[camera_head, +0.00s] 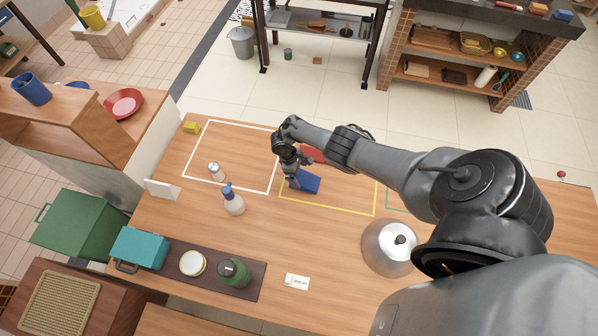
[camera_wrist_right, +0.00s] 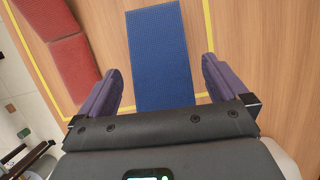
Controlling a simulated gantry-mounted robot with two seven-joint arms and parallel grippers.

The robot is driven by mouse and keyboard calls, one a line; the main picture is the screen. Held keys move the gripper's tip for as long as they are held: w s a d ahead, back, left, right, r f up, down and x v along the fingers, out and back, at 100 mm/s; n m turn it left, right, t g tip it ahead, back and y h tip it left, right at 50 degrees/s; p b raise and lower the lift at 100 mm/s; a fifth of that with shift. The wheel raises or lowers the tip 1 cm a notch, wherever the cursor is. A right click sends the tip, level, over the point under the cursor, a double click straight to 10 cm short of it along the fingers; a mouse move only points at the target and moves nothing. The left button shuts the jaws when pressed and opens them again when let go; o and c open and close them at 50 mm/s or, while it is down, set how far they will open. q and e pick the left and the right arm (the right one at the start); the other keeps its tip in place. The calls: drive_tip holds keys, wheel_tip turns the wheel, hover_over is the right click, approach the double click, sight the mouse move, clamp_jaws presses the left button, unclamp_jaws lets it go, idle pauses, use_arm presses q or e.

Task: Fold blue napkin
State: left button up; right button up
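The blue napkin (camera_head: 306,182) lies flat on the wooden table inside the yellow outline, and shows as a long rectangle. In the right wrist view the napkin (camera_wrist_right: 160,55) runs from the top edge down between the fingers. My right gripper (camera_head: 292,181) is over the napkin's left end in the head view. Its two fingers (camera_wrist_right: 161,90) are spread wide, one on each side of the napkin, with nothing visibly held. Whether the fingers touch the table is not clear. My left gripper is not in view.
A red cloth (camera_head: 312,154) lies behind the blue napkin, partly hidden by my right arm; it also shows in the wrist view (camera_wrist_right: 62,47). A spray bottle (camera_head: 233,203) and a shaker (camera_head: 215,171) stand to the left. A metal dome (camera_head: 378,252) sits at front right.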

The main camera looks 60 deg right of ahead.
drive_tip(key=shift+w+r, duration=0.15)
drive_tip(key=shift+r, duration=0.35)
drive_tip(key=p+v, duration=0.4)
drive_tip(key=v, duration=0.5)
drive_tip(key=shift+r, duration=0.4)
drive_tip(key=shift+w, duration=0.15)
